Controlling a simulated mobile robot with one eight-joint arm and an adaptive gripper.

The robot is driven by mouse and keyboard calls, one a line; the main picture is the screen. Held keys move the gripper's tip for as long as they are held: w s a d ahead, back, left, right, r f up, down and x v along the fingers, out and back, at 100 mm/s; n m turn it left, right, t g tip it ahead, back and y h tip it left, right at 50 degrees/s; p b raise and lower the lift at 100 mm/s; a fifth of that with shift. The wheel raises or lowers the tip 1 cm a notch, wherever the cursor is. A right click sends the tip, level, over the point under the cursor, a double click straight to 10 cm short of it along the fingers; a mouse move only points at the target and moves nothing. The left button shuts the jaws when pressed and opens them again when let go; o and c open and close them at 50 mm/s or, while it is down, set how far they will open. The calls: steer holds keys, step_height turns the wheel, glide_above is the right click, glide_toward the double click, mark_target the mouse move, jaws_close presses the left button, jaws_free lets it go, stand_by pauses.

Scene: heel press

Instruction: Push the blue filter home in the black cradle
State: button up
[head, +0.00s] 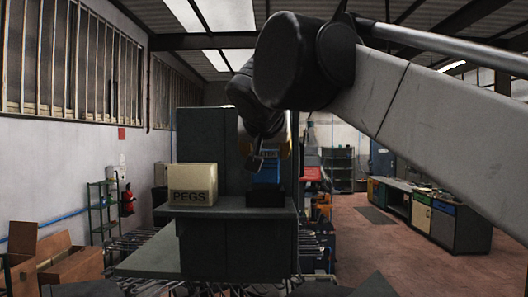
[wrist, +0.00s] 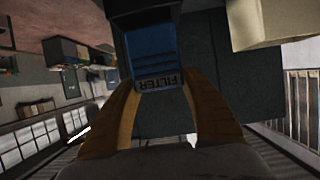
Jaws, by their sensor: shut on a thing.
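The blue filter (head: 266,173) stands upright at the black cradle (head: 265,198), its lower end at the cradle's top; how deep it sits inside cannot be told. My gripper (head: 270,149) is above it, at its top end by the label. In the wrist view my gripper (wrist: 163,88) has its two orange-brown fingers on either side of the filter's FILTER-labelled end, shut on it. The filter's blue body (wrist: 152,45) extends away from the fingers towards a dark shape at the top edge, likely the cradle (wrist: 135,6).
A cream box marked PEGS (head: 193,184) stands left of the cradle on the same grey stand (head: 230,208). A tall dark panel (head: 208,140) rises behind them. My arm blocks the upper right of the head view.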

mark_target(266, 166)
steer(key=shift+f, duration=0.15)
steer(key=shift+f+b, duration=0.4)
steer(key=shift+f, duration=0.2)
steer(key=shift+f, duration=0.15)
steer(key=shift+f+b, duration=0.3)
steer(key=shift+f, duration=0.15)
steer(key=shift+f+p, duration=0.3)
steer(key=shift+f, duration=0.35)
stand_by(3.0)
steer(key=o, duration=1.2)
